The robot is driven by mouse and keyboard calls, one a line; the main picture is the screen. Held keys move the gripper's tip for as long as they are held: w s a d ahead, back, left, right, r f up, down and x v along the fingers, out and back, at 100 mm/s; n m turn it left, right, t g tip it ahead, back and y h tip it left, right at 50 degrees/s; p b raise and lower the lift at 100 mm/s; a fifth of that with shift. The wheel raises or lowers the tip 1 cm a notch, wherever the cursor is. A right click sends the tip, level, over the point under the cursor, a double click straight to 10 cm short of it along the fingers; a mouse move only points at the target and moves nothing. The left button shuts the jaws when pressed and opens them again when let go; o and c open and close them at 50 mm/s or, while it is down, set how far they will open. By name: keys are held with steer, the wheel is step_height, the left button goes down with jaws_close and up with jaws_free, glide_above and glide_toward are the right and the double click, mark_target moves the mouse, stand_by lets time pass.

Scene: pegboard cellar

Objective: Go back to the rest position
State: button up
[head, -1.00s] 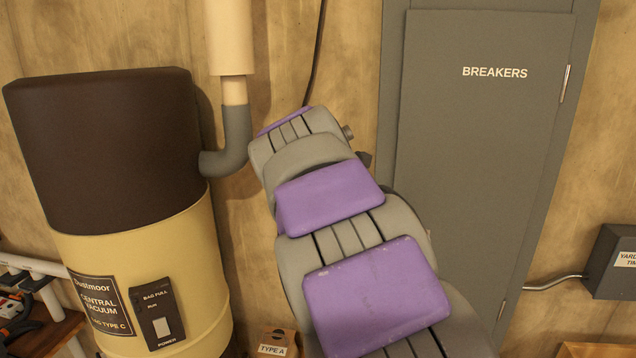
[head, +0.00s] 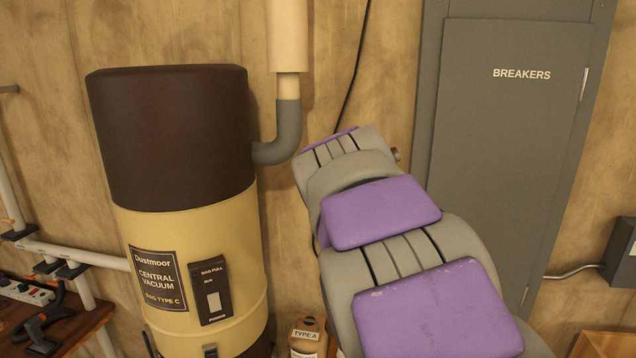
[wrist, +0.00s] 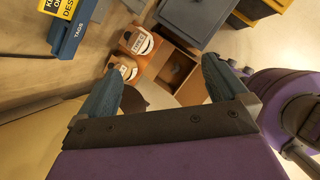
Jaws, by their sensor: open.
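My gripper (wrist: 163,80) shows in the wrist view with its two blue fingers spread wide apart. Nothing is held between them. Beyond the fingers are paper bags with dark holes and an open brown box, with a gap I cannot measure. In the head view my purple and grey arm reaches up and away from the bottom right towards the wall. The gripper itself is hidden behind the arm there.
A cream and brown central vacuum (head: 195,220) stands left of my arm. A grey breaker cabinet (head: 505,150) is behind it. A labelled TYPE A bag (head: 307,340) sits low between. A bench with a power strip (head: 28,291) is at left; a grey box (head: 621,255) is at right.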

steer(key=s+d+f+m+g+y+b, duration=0.1)
steer(key=s+f+m+g+y+b, duration=0.1)
steer(key=s+f+m+b, duration=0.5)
steer(key=s+d+f+m+g+y+b, duration=0.1)
steer(key=s+f+m+b, duration=0.7)
steer(key=s+f+m, duration=0.9)
steer(key=shift+s+d+f+g+y, duration=0.5)
steer(key=shift+s+f+g, duration=0.9)
steer(key=shift+s+f, duration=4.35)
steer(key=shift+s+a+r, duration=0.15)
steer(key=shift+a, duration=0.1)
steer(key=shift+a, duration=0.25)
steer(key=shift+d, duration=0.25)
steer(key=shift+a, duration=0.1)
